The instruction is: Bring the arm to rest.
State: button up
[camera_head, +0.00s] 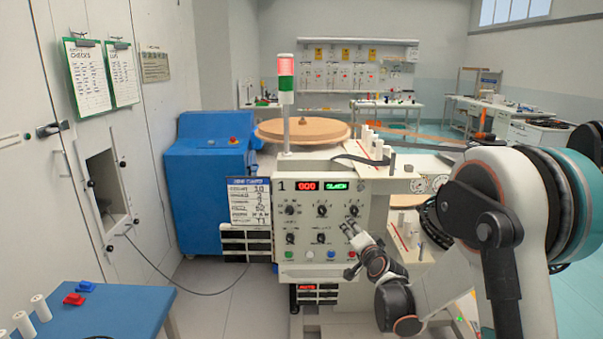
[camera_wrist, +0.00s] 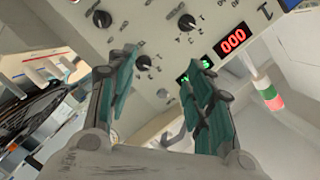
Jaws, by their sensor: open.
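My gripper (camera_head: 347,229) is in front of the control panel (camera_head: 335,258) of the rewind station in the head view, near its right-hand knobs. In the wrist view my gripper (camera_wrist: 160,75) has its two teal-padded fingers spread apart with nothing between them. Beyond them the wrist view shows the panel's black knobs (camera_wrist: 187,21) and a red display (camera_wrist: 232,37) reading 000. Whether a fingertip touches the panel I cannot tell. My arm reaches in from the right, bent low in front of the machine.
A signal tower (camera_head: 286,78) with red and green segments stands on the machine. A blue cabinet (camera_head: 205,190) stands left of it. A blue table (camera_head: 120,307) at the lower left bears white cylinders (camera_head: 41,308) and a red block (camera_head: 74,299). Grey floor lies between table and machine.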

jog(key=s+a+r+n+g, duration=0.1)
jog(key=s+r+n+g, duration=0.15)
jog(key=s+r, duration=0.45)
jog(key=s+r+n+g, duration=0.2)
jog(key=s+r+n, duration=0.1)
jog(key=s, duration=0.8)
jog(key=s+d+f+n+g+h, duration=0.1)
jog(key=s+d+f+n+g, duration=0.1)
jog(key=s, duration=1.1)
jog(key=s+d+f+n+g+h, duration=0.1)
jog(key=s+d+f+n+g, duration=0.1)
jog(key=s, duration=1.2)
jog(key=shift+s+d, duration=0.2)
jog(key=shift+s, duration=0.05)
jog(key=shift+f, duration=0.1)
